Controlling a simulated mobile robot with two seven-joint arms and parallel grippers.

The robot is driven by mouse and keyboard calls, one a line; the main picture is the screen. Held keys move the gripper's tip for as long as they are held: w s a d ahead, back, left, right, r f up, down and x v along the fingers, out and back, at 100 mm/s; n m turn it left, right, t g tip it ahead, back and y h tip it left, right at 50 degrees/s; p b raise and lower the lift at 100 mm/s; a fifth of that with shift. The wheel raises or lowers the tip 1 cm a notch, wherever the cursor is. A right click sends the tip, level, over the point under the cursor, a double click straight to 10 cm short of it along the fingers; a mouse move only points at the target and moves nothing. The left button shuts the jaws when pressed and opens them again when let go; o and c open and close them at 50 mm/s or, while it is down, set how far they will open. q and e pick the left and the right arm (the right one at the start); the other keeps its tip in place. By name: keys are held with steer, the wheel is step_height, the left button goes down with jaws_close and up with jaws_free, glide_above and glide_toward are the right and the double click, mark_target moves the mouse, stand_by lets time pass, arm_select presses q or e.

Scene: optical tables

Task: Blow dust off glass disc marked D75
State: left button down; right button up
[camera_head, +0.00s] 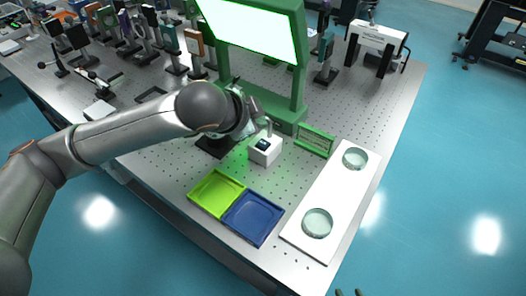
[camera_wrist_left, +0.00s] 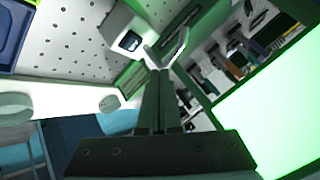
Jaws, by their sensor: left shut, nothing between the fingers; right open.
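Two clear glass discs lie on a white board (camera_head: 335,192): a far one (camera_head: 355,158) and a near one (camera_head: 317,222). I cannot read a D75 mark on either. They also show in the left wrist view, one nearer the fingers (camera_wrist_left: 110,103) and one at the left edge (camera_wrist_left: 14,108). My left gripper (camera_head: 253,108) is shut and empty, close to a small white box (camera_head: 264,150) with a dark display and an upright stem. In the left wrist view its fingers (camera_wrist_left: 160,75) are together, below the box (camera_wrist_left: 132,40). My right gripper (camera_head: 349,293) barely shows at the bottom edge, open.
A green frame with a bright panel (camera_head: 255,30) stands behind the box. A small green-framed plate (camera_head: 315,141) is right of the box. A lime tray (camera_head: 216,193) and a blue tray (camera_head: 253,218) lie in front. Optical mounts crowd the table's far left.

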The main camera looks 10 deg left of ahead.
mark_target(263, 143)
arm_select(q)
step_height(263, 143, down, 4)
steer(key=shift+r+b, duration=0.2)
steer(key=shift+b, duration=0.45)
arm_select(e)
steer(key=shift+w+a+f+y, duration=0.1)
steer(key=shift+w+a+y, duration=0.2)
steer(key=shift+w+a, duration=0.6)
steer(key=shift+s+d+f, duration=0.1)
steer(key=shift+s+f, duration=0.2)
steer(key=shift+s, duration=0.05)
steer(key=shift+w+r, duration=0.1)
steer(key=shift+r, duration=0.05)
arm_select(q)
steer(key=shift+f, duration=0.15)
steer(key=shift+f, duration=0.3)
arm_select(e)
steer(key=shift+r, duration=0.1)
